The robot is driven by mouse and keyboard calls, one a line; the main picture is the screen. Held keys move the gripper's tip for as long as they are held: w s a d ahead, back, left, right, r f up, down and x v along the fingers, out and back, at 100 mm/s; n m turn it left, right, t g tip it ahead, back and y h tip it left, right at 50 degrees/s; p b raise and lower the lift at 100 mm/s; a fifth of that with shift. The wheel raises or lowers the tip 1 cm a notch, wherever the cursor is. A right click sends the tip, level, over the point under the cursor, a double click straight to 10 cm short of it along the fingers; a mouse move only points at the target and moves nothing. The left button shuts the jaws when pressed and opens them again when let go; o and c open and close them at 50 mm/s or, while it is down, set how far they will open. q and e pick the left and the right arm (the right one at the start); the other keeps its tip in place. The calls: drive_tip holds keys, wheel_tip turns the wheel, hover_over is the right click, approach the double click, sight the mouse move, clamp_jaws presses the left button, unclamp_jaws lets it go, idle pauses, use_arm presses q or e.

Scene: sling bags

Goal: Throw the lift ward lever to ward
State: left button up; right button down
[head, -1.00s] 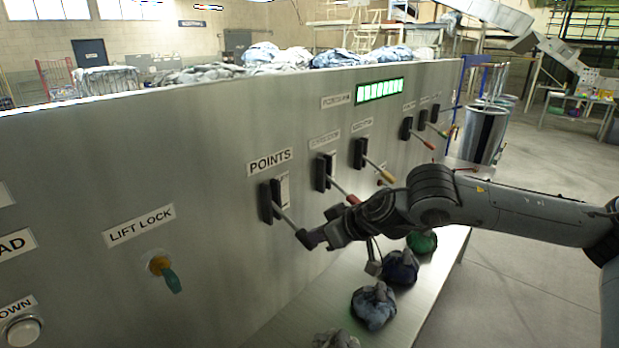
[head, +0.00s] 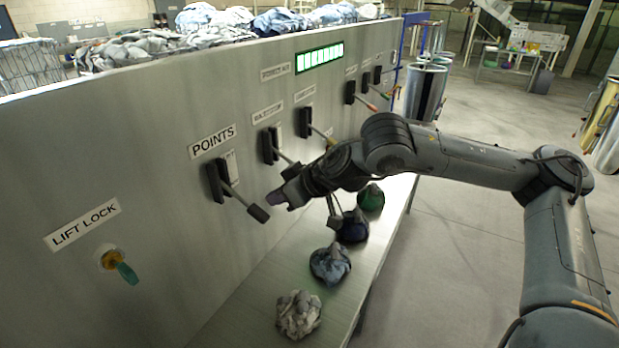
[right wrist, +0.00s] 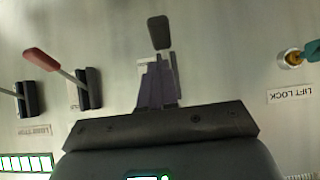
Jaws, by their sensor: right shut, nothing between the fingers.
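My right gripper (head: 276,198) is shut and empty, just right of the dark handle of the POINTS lever (head: 258,213). A small gap seems to separate them. In the right wrist view the shut fingers (right wrist: 160,80) point at the panel, and this dark handle (right wrist: 158,32) shows beyond their tips. The POINTS lever slants out and down from its black slot plate. The second lever (head: 284,157) is partly hidden by my gripper; a red-handled lever (right wrist: 42,60) shows in the wrist view. I cannot read any label as lift ward. My left gripper is out of view.
A LIFT LOCK key (head: 127,273) with a teal handle sits at lower left. More levers (head: 308,122) line the panel, with a green lit display (head: 320,58) above. Several cloth bundles (head: 330,264) lie on the ledge (head: 235,322) below. Open floor lies at right.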

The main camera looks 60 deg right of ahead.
use_arm(q)
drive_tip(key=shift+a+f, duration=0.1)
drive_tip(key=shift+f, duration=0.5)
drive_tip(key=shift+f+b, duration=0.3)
drive_tip(key=shift+b, duration=0.25)
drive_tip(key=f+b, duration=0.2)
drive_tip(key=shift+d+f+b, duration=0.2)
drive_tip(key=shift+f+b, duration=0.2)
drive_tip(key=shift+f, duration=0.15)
use_arm(e)
drive_tip(key=v, duration=0.8)
drive_tip(key=shift+s, duration=0.6)
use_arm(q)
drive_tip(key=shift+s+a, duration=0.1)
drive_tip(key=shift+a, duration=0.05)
use_arm(e)
drive_tip(key=shift+s+a, duration=0.1)
